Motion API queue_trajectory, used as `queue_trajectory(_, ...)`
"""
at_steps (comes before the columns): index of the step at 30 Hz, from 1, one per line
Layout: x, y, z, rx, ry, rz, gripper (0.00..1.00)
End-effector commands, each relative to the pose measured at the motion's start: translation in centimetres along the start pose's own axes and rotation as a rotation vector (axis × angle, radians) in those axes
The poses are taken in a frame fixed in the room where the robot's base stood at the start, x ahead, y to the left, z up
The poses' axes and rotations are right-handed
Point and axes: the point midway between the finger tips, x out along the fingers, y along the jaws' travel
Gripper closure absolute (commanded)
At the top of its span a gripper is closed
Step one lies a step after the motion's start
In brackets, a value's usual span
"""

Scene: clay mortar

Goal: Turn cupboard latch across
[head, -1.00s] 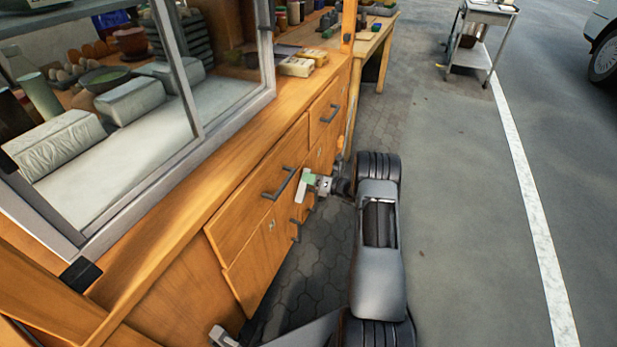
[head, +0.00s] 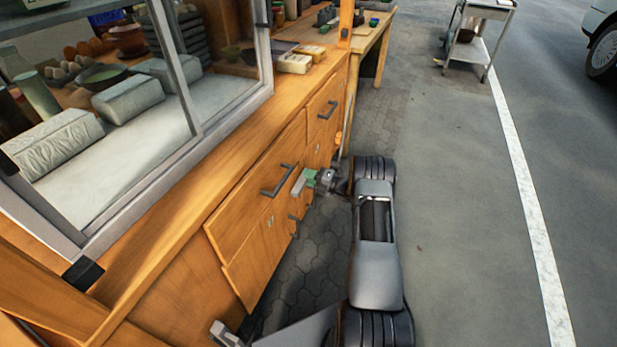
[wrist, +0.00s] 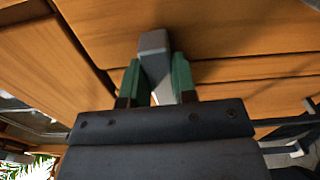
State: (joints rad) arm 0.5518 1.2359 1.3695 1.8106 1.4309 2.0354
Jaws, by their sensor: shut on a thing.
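The grey cupboard latch (head: 298,186) is a short block on the wooden cupboard front, by the gap between the doors. My gripper (head: 311,178) has green-padded fingers and reaches the latch from the right. In the wrist view, my gripper (wrist: 155,80) has one green finger on each side of the grey latch (wrist: 153,42) and is shut on it. The latch's far end shows beyond the fingertips against the wood. Its pivot is hidden.
Dark bar handles (head: 277,181) stick out from the wooden cupboard front (head: 250,262) close to my gripper. A wooden counter (head: 190,165) runs above. Open paving (head: 450,220) lies to the right, with a metal trolley (head: 468,45) farther back.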

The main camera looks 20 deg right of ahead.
Motion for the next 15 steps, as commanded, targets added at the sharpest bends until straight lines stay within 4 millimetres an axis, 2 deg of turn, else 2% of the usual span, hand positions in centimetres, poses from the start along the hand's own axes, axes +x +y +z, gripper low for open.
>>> queue_trajectory(15, 0.00, -0.36, -0.13, 0.075, 0.003, -0.001, 0.98)
